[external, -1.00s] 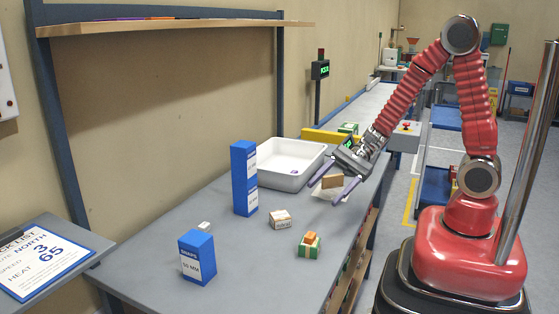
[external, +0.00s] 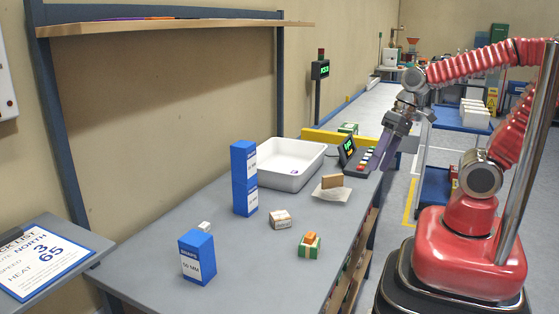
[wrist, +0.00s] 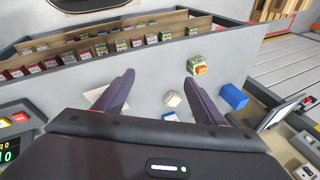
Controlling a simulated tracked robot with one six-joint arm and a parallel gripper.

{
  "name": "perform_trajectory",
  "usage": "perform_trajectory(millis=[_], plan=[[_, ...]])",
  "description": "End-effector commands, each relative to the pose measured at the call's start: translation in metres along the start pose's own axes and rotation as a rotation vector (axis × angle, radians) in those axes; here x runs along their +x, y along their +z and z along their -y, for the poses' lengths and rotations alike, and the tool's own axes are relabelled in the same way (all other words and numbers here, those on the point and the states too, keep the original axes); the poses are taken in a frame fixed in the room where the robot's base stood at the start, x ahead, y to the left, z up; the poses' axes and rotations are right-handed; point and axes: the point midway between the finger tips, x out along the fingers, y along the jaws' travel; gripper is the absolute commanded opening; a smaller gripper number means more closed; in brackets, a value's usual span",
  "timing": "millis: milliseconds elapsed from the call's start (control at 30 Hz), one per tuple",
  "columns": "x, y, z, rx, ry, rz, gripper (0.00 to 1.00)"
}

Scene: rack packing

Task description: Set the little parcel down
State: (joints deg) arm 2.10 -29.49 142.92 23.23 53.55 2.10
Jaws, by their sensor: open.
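A small brown parcel (external: 333,181) stands on a flat white pad (external: 326,195) on the grey bench, in front of the white tub. The pad's pale edge (wrist: 94,97) shows beside the left finger there, and the parcel is hidden.
On the bench are a white tub (external: 290,188), a tall blue stack (external: 239,205), a blue box (external: 197,268), a white-and-tan box (external: 281,219) and a green box with an orange block on it (external: 309,250). A keypad display (external: 350,152) stands by the tub. The bench's front middle is clear.

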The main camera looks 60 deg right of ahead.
Motion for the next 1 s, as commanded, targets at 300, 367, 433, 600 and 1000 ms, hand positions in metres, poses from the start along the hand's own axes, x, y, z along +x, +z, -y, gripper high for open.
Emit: perform_trajectory(millis=[300, 367, 433, 600, 1000], plan=[[-0.060, -0.016, -0.038, -0.304, 0.228, -0.223, 0.64], [-0.066, -0.018, -0.042, -0.331, 0.254, -0.243, 0.64], [-0.071, -0.019, -0.045, -0.349, 0.271, -0.257, 0.64], [-0.072, -0.020, -0.046, -0.355, 0.278, -0.260, 0.64], [-0.071, -0.020, -0.046, -0.353, 0.276, -0.259, 0.64]])
